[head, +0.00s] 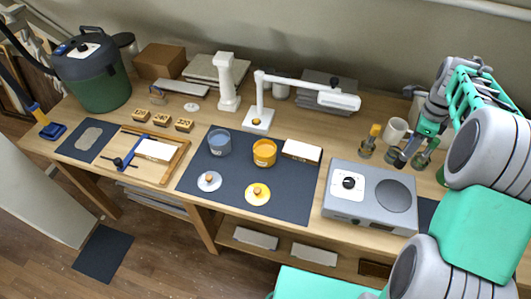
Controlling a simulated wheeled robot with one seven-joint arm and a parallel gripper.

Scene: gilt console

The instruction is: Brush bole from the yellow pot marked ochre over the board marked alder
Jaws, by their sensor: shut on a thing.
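The open yellow pot (264,153) stands on the dark mat, with orange-brown content visible; its marking is not readable. A yellow lid with a knob (257,194) lies in front of it. A pale board (302,150) lies just right of the pot, and another pale board (155,151) lies in a wooden tray at left; I cannot read which is marked alder. My gripper (425,134) is at the right, low over the brush jars, shut on what seems a brush, mostly hidden by the fingers. A jar (421,161) stands beneath it.
A blue-grey pot (219,142) and its lid (209,181) share the mat (290,208). A white lamp (258,118) stands behind the yellow pot. A grey hotplate unit (370,196) lies between mat and arm. A white cup (396,129) and other jars (367,148) crowd my gripper.

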